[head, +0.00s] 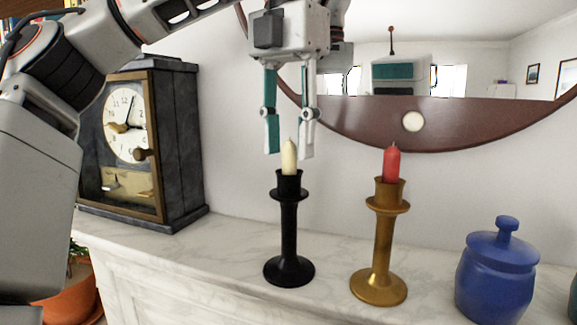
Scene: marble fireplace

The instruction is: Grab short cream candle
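A short cream candle (289,158) stands upright in a black candlestick (289,235) on the marble mantel. My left gripper (290,155) comes down from above, with its two teal and grey fingers pointing down. The fingers are apart, with a gap between them. The fingertips are at about the height of the candle's upper part, and the candle shows between or just in front of them. I cannot tell the exact depth between fingers and candle. My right gripper is not in view.
A gold candlestick (383,245) with a red candle (391,163) stands to the right. A blue lidded jar (497,280) is further right. A dark clock (180,150) stands left. A wood-framed mirror (455,118) hangs behind. Bare mantel (235,240) lies between clock and black candlestick.

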